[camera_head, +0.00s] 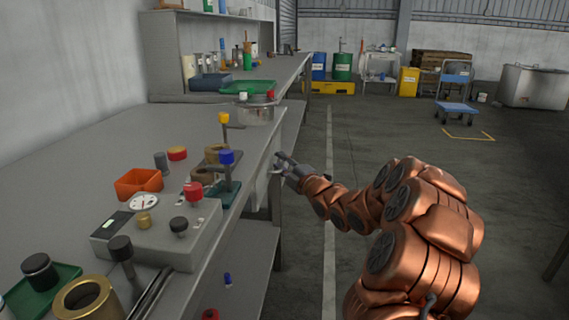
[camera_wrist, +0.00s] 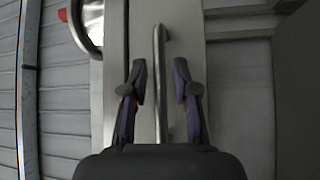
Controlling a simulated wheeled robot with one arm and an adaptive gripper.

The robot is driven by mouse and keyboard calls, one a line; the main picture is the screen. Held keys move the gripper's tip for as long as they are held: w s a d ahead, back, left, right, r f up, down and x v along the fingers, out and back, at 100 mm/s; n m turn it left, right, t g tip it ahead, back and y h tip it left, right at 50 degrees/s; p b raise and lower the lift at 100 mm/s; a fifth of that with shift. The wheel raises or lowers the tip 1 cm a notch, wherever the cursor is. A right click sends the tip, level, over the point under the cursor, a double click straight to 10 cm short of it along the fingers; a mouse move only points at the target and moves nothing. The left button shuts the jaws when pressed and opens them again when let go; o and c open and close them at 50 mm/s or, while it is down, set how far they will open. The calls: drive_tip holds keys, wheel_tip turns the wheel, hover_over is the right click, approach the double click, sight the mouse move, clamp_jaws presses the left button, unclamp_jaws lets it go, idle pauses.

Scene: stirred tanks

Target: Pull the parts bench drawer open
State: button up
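The parts bench (camera_head: 95,150) runs along the left in the head view, its grey top covered with parts. The drawer front (camera_wrist: 190,30) shows in the wrist view as a pale panel with a metal bar handle (camera_wrist: 160,75). My gripper (camera_head: 283,164) is at the bench's front edge in the head view. In the wrist view my gripper (camera_wrist: 160,80) is open, with one finger on each side of the handle and gaps between the fingers and the bar. The drawer front is mostly hidden in the head view, and I cannot tell there whether it stands out.
On the bench are an orange bin (camera_head: 138,184), a grey control box with a gauge (camera_head: 160,230) and a blue-knobbed valve (camera_head: 227,170). A lower shelf (camera_head: 245,265) lies under the bench. The floor aisle (camera_head: 345,130) to the right is clear. A blue cart (camera_head: 455,108) stands far off.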

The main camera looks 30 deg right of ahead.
clamp_jaws()
